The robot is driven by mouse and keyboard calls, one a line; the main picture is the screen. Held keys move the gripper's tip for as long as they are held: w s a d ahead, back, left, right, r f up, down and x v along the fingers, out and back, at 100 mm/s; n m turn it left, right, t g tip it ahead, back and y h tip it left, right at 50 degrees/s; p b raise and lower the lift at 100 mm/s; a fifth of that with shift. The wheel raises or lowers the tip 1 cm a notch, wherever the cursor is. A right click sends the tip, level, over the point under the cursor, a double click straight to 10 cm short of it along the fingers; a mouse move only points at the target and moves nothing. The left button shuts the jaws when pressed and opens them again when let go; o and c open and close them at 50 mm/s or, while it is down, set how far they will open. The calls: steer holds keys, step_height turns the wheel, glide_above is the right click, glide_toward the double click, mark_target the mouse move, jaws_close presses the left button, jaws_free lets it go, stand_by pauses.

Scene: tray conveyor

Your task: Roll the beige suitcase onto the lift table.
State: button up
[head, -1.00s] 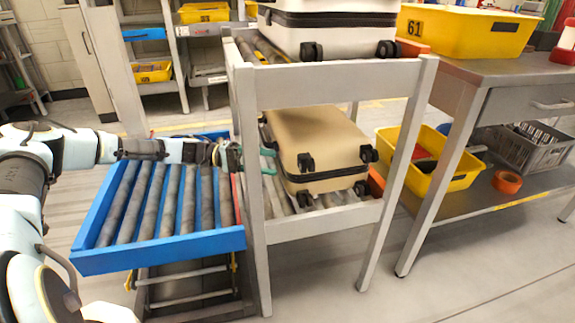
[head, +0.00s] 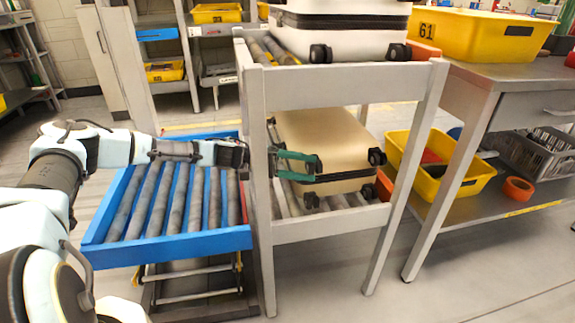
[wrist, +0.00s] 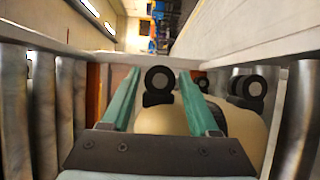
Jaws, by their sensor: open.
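The beige suitcase (head: 335,140) lies flat on the lower roller shelf of a grey rack, its wheels toward the near right. My gripper (head: 318,164) reaches through the left side of the rack, with its green fingers at the suitcase's near left end. In the wrist view the gripper (wrist: 162,85) is open, with one wheel of the beige suitcase (wrist: 162,120) showing between the fingers. I cannot tell whether the fingers touch it. The lift table (head: 165,239), with a blue frame and grey rollers, stands left of the rack and holds nothing.
A white suitcase (head: 345,37) lies on the rack's upper level, above the beige one. The rack's grey frame (head: 345,88) closely surrounds my gripper. A workbench (head: 505,75) with yellow bins stands at the right. Orange blocks (head: 384,185) sit at the rack's right side.

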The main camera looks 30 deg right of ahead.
steer(key=shift+x, duration=1.45)
jaws_close()
stand_by(0.4)
